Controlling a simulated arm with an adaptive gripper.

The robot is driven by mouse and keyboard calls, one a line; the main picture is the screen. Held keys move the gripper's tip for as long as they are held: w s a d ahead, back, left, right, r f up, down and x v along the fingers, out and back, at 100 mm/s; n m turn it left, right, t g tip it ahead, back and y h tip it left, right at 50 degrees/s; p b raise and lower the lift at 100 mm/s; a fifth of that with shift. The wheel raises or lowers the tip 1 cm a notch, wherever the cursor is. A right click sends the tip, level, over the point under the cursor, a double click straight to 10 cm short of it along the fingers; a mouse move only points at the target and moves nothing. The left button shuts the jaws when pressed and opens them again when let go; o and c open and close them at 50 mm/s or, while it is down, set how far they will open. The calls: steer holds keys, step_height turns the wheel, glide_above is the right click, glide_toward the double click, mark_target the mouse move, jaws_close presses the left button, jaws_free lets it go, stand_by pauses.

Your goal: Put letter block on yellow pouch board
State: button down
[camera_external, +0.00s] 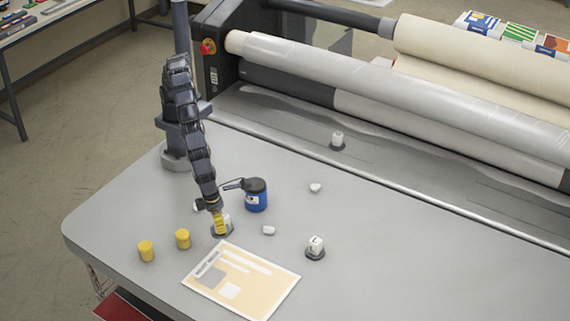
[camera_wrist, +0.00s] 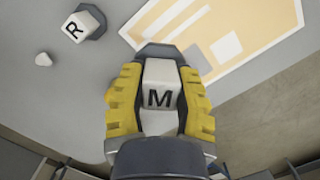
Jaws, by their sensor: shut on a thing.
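My gripper (camera_external: 220,222) has yellow fingers and points down near the front of the grey table. In the wrist view my gripper (camera_wrist: 158,103) is shut on a white letter block marked M (camera_wrist: 160,88), one finger on each side. A dark base shows at the block's far end. In the external view the held block (camera_external: 227,219) is partly hidden by the fingers. The yellow pouch board (camera_external: 258,292) lies flat just in front and to the right of my gripper, with a white border and pale panels; it also shows in the wrist view (camera_wrist: 262,38).
A block marked R (camera_wrist: 82,24) on a dark base (camera_external: 315,247) stands to the right. Another block (camera_external: 337,139) stands by the laminator rollers. Two yellow cylinders (camera_external: 183,239) stand left. A blue jar (camera_external: 256,196) is close behind my gripper. Small white pieces (camera_external: 268,230) lie about.

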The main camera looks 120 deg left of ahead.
glide_above(235, 275)
steer(key=f, duration=0.4)
steer(key=s+f, duration=0.1)
steer(key=f, duration=0.1)
steer(key=shift+d+f, duration=0.15)
steer(key=shift+w+d+f, duration=0.1)
steer(key=shift+w+f, duration=0.05)
steer(key=shift+f, duration=0.8)
steer(key=shift+w+f, duration=0.1)
steer(key=shift+f, duration=0.8)
steer(key=shift+f, duration=0.15)
steer(key=c, duration=0.8)
jaws_free()
steer(key=shift+c, duration=0.2)
